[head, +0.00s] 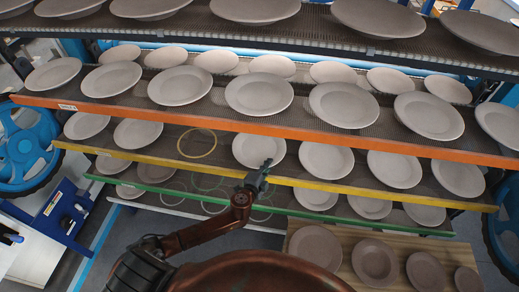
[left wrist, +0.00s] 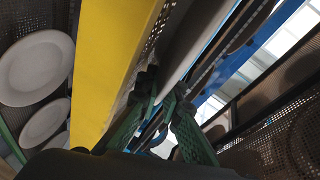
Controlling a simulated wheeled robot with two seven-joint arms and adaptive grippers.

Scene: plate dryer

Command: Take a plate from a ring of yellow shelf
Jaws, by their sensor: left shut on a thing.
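The yellow-edged shelf (head: 390,196) holds a row of pale plates. My left gripper (head: 262,172) is at its front edge, at the near rim of a pale plate (head: 258,148). In the left wrist view my left gripper (left wrist: 158,102) is shut on the rim of this plate (left wrist: 190,45), seen almost edge-on, beside the yellow shelf edge (left wrist: 112,55). Whether the plate is lifted off the shelf I cannot tell. An empty yellow ring (head: 197,142) lies on the same shelf, left of the plate. My right gripper is not in view.
An orange-edged shelf (head: 270,128) with plates is above, close over the gripper. A green-edged shelf (head: 330,216) with plates and empty rings is below. A wooden table (head: 340,236) at lower right bears a row of plates. Blue wheels stand at both sides.

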